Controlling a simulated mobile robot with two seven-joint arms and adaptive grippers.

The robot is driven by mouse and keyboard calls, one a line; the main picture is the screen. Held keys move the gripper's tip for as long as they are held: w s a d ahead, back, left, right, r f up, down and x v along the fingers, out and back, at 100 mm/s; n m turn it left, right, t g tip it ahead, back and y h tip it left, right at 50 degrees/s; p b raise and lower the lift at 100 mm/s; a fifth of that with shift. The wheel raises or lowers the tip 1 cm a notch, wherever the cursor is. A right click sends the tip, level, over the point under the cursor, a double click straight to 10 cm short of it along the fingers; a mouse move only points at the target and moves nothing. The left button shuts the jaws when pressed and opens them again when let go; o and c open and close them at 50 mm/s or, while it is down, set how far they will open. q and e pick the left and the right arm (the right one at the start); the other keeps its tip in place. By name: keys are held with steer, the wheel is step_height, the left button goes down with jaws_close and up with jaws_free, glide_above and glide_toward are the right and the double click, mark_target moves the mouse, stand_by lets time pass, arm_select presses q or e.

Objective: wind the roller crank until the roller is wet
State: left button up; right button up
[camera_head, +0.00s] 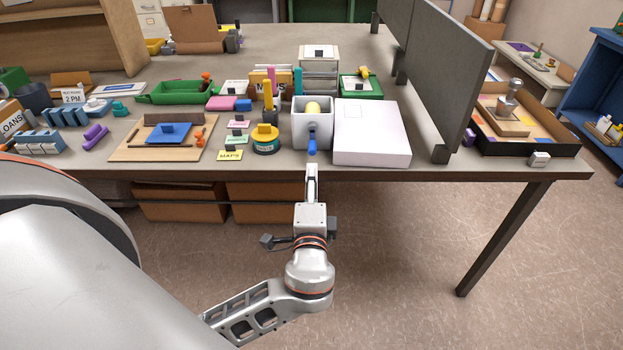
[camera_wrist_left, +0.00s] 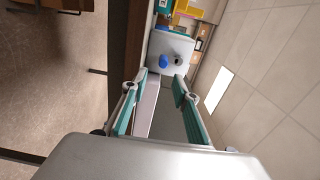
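In the left wrist view, the blue knob (camera_wrist_left: 164,61) is beside a dark round hub (camera_wrist_left: 179,61) on the box face. My left gripper (camera_head: 312,168) is just in front of the knob. In the wrist view its teal-padded fingers (camera_wrist_left: 160,82) are apart, with the knob beyond their tips and nothing held. Whether the roller is wet cannot be told. My right gripper is out of view.
A white box (camera_head: 370,133) stands close right of the moistener. A yellow-topped round container (camera_head: 265,138) and a pen cup (camera_head: 269,115) stand to the left. A dark upright panel (camera_head: 440,75) rises further right. The floor before the table is clear.

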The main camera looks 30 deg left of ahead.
mark_target(312, 153)
arm_select(q)
steer(key=x, duration=0.3)
steer(key=b+x, duration=0.1)
steer(key=x, duration=0.5)
steer(key=shift+w+a+r, duration=0.1)
steer(key=shift+r, duration=0.25)
steer(key=shift+w+a, duration=0.15)
steer(key=shift+w, duration=0.1)
jaws_close()
